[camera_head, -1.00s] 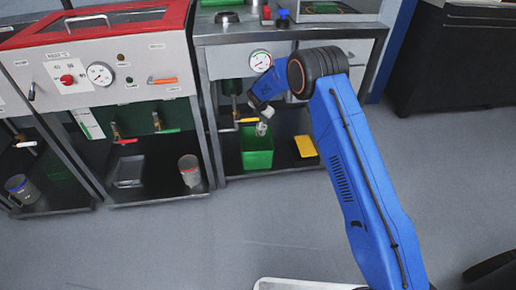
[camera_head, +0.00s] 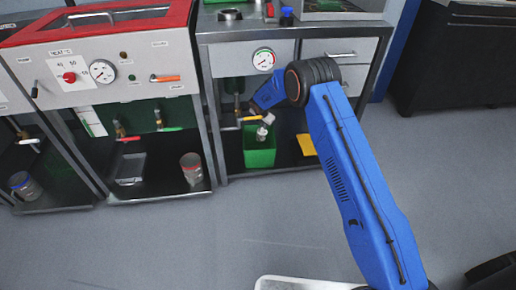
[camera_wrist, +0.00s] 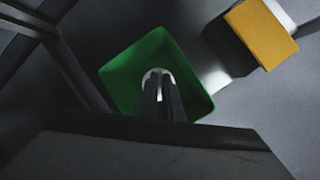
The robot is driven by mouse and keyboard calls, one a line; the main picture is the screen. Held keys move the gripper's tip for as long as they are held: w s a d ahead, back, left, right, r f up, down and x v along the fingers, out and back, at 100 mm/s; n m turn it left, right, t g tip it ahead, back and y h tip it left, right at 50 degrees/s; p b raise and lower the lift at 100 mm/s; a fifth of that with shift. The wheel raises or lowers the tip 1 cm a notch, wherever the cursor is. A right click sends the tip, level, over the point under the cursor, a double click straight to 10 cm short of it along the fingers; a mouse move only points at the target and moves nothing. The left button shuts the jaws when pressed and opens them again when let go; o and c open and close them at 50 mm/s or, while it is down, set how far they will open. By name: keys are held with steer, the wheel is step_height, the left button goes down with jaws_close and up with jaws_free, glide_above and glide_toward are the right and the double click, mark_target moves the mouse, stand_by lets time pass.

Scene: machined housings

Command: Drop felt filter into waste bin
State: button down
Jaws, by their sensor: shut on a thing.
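The green waste bin (camera_head: 260,158) stands open on the low shelf under the right-hand bench. My gripper (camera_head: 264,130) is just above the bin's opening, pointing down. In the wrist view, the bin (camera_wrist: 130,75) surrounds my gripper's fingertips (camera_wrist: 162,88) in the picture. The fingers are shut on a small pale piece, the felt filter (camera_wrist: 155,74), of which only a rounded edge shows past them. The rest of it is hidden by the fingers. I cannot tell whether it is below the bin's rim.
A yellow block (camera_head: 306,145) lies on the shelf right of the bin and shows in the wrist view (camera_wrist: 262,33). A yellow-handled valve (camera_head: 249,119) is close beside my wrist. A metal can (camera_head: 191,168) and a shallow tray (camera_head: 130,168) stand to the left.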

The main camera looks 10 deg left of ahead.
steer(key=c, duration=1.8)
jaws_free()
steer(key=shift+c, duration=0.2)
steer(key=v, duration=0.7)
steer(key=shift+r, duration=0.2)
steer(key=shift+s, duration=0.1)
